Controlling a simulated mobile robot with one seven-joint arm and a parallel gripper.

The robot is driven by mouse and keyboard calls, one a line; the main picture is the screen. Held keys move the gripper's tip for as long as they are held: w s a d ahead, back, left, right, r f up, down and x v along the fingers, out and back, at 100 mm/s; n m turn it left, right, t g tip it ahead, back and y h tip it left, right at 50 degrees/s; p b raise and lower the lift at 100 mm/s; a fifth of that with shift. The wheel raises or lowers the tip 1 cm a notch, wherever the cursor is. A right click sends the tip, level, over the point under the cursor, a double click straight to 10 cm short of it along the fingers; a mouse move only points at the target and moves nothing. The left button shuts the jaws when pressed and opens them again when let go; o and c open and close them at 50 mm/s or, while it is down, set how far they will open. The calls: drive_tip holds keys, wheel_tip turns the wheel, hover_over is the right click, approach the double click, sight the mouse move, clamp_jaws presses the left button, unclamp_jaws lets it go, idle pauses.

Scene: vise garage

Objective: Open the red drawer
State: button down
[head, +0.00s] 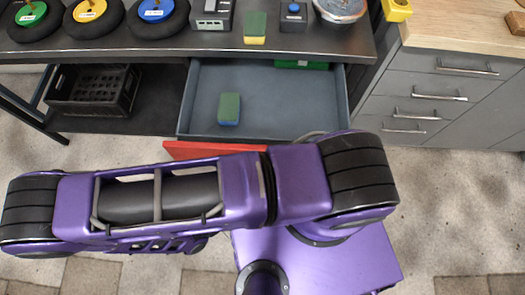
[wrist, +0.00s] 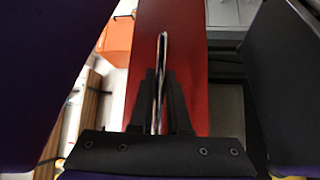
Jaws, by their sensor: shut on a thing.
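The red drawer (head: 183,150) is pulled out from under the dark workbench in the head view. Its grey inside shows, with a green and blue sponge (head: 229,109) in it and a green item (head: 300,64) at its back. In the wrist view the red drawer front (wrist: 184,25) fills the middle, with a metal bar handle (wrist: 161,70) running along it. My gripper (wrist: 160,90) is shut on the handle, a finger on each side. In the head view my purple arm hides most of the drawer front and my gripper.
The workbench top (head: 180,50) holds coloured discs, a yellow-green sponge (head: 255,28) and small devices. A black crate (head: 95,90) sits on the lower shelf at left. A grey cabinet with several drawers (head: 430,85) stands at right. Bare floor shows around my base.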

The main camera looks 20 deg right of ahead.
drive_tip(key=shift+s+a, duration=0.15)
drive_tip(key=shift+s, duration=0.3)
drive_tip(key=c, duration=0.9)
unclamp_jaws()
drive_tip(key=shift+a, duration=0.1)
drive_tip(key=b+v, duration=0.1)
drive_tip(key=v, duration=1.6)
drive_tip(key=shift+s+a+f, duration=0.1)
